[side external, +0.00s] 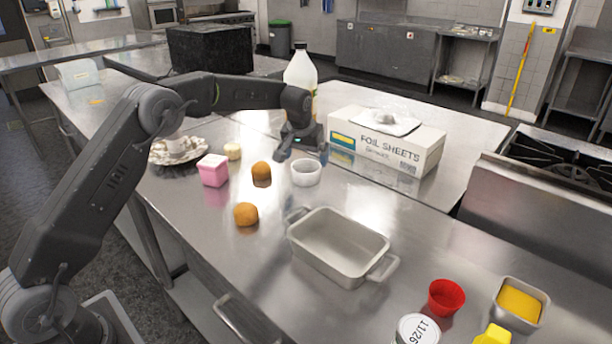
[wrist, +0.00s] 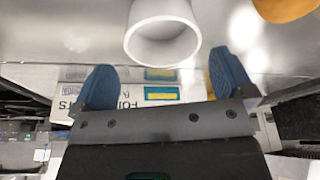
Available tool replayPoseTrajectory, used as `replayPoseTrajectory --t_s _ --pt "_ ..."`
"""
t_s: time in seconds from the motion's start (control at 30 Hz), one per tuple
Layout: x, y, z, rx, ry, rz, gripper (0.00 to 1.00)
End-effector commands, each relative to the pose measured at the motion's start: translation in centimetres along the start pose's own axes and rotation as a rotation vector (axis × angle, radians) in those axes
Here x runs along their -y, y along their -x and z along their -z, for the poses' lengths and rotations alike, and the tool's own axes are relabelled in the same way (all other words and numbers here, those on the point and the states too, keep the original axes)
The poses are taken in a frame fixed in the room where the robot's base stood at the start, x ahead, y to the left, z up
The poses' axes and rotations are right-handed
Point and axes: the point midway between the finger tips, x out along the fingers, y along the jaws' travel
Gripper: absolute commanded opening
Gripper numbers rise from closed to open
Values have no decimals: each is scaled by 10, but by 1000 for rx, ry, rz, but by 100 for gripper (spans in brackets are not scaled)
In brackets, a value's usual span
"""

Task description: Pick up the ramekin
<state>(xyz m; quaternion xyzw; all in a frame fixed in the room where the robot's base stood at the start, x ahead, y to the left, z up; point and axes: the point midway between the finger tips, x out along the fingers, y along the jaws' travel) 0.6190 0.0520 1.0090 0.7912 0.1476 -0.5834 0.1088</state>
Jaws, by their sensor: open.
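The white ramekin (side external: 306,172) stands upright on the steel worktop in the side view, just below my gripper (side external: 302,152). It also shows at the top of the wrist view as a white round cup (wrist: 163,35), partly cut off by the frame edge. My gripper (wrist: 165,88) has its two blue-tipped fingers spread wide with nothing between them. In the wrist view the ramekin lies beyond the fingertips, between their lines, and seems apart from them.
Brown round items (side external: 261,174) and a pink box (side external: 213,170) stand left of the ramekin. A foil sheets box (side external: 385,142) is behind right, and a large bottle (side external: 300,75) behind. A grey roasting pan (side external: 338,245) sits in front.

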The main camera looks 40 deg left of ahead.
Motion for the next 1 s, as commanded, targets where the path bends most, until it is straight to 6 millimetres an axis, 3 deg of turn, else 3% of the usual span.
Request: replayPoseTrajectory --t_s 0.4,0.63,1.0 --pt "4 -48 -3 1 -1 0 100" --pt "4 -51 -3 -1 0 0 100" --pt "4 -51 -3 0 0 0 66"
